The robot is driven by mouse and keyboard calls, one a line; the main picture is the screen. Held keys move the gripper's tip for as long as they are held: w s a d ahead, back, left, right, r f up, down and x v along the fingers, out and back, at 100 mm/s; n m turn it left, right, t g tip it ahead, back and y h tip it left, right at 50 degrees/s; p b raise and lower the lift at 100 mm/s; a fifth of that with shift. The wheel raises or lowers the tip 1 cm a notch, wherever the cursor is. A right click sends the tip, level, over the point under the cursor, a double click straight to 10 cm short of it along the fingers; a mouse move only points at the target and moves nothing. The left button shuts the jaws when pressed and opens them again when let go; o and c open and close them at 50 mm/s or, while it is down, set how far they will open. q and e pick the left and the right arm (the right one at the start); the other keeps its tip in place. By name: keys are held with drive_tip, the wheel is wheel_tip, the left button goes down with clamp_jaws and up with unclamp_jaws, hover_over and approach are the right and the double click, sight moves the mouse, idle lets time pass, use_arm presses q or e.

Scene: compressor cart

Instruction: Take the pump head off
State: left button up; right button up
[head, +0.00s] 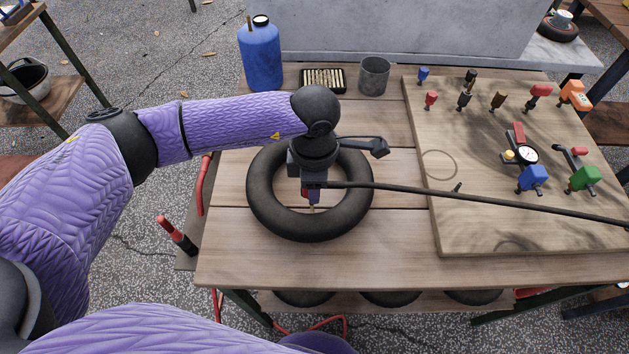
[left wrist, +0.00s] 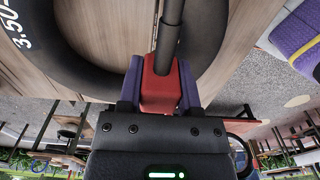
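My left gripper (head: 313,192) is over the near inner edge of the black tyre (head: 268,210), which lies flat on the wooden cart top. The gripper is shut on the red pump head (left wrist: 160,88). In the left wrist view, the red body sits between its two purple fingers. A black hose (head: 450,193) runs from the pump head to the right across the cart. A small brass-coloured stem (head: 312,208) shows just below the pump head. I cannot tell whether the head is still seated on it. My right gripper is not in view.
A wooden board (head: 470,225) with coloured fittings and a gauge (head: 527,154) fills the right side. A blue bottle (head: 261,55), a slotted tray (head: 322,80) and a grey cup (head: 374,76) stand at the back. The near strip of the top is bare.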

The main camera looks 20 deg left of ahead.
use_arm(q)
drive_tip(key=c, duration=0.5)
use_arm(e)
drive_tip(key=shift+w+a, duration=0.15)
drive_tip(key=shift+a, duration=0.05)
use_arm(q)
wheel_tip(320, 180, up, 10)
drive_tip(key=p, duration=0.3)
drive_tip(key=shift+r, duration=0.25)
wheel_tip(320, 180, up, 5)
drive_tip(key=p, duration=0.3)
drive_tip(key=shift+f, duration=0.2)
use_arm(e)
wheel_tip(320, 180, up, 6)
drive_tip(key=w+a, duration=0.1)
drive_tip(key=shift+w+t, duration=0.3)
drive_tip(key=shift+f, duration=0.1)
